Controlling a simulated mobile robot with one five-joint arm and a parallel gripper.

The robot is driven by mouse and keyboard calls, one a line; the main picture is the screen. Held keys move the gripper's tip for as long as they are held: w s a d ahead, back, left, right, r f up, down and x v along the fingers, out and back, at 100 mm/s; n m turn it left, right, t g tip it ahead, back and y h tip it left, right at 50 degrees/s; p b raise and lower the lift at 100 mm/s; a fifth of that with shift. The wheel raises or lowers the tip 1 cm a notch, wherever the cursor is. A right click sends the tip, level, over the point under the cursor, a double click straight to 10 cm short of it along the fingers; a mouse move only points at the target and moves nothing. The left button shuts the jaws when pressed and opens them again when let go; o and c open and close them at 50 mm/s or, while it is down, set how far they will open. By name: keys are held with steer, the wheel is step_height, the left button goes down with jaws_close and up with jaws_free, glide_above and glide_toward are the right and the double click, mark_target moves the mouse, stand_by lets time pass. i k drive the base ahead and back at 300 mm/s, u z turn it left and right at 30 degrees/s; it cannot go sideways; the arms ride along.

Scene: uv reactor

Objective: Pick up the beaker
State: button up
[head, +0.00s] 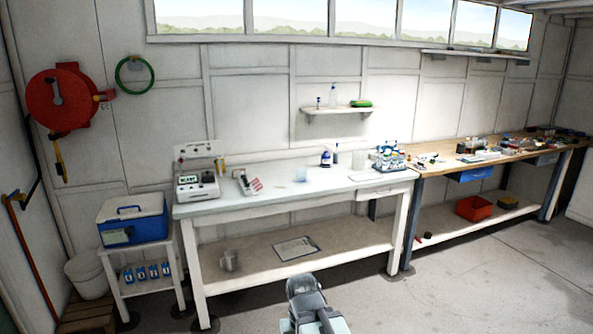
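A small, clear, bluish vessel (300,174), which looks like a beaker, stands upright on the white workbench (225,207), near its middle. A larger, pale, clear vessel (360,160) stands farther right near the back of the bench; I cannot tell whether it is also a beaker. My gripper (303,284) shows as a dark grey shape at the bottom centre, in front of the bench and well apart from both vessels. Its fingers are too small and unclear to tell whether they are open or shut.
A white instrument (196,182) stands at the bench's left end, and a rack of bottles (390,160) at its right. A clipboard (296,248) and a grey mug (229,260) lie on the lower shelf. A blue cooler (135,222) stands left. The floor (450,290) at right is clear.

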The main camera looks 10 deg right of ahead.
mark_target(301, 172)
steer(key=i, duration=2.65)
steer(key=u, duration=0.15)
